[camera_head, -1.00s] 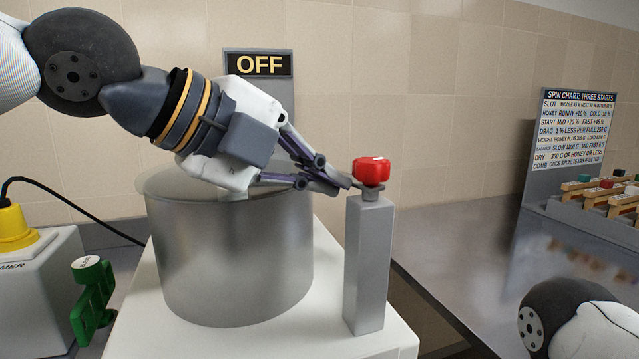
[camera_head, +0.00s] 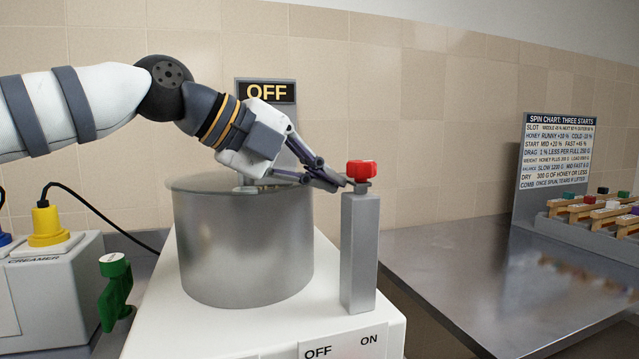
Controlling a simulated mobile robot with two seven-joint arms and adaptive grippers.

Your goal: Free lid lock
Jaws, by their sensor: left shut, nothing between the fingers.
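A red knob (camera_head: 361,170), which looks like the lid lock, sits on top of a grey post (camera_head: 359,252) beside a steel drum (camera_head: 245,248). My left gripper (camera_head: 341,184) reaches over the drum's rim from the left. Its fingertips are together with nothing between them, close to the left side of the knob's base. I cannot tell whether they touch it. The arm hides part of the drum's top, so the lid is hard to make out. My right gripper is not in view.
The drum stands on a white base with an OFF/ON panel (camera_head: 341,345). An OFF sign (camera_head: 266,92) is behind it. A green valve (camera_head: 115,290) and a creamer box (camera_head: 50,285) stand left. The steel table (camera_head: 500,270) at right has clear room before a rack of wooden bars.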

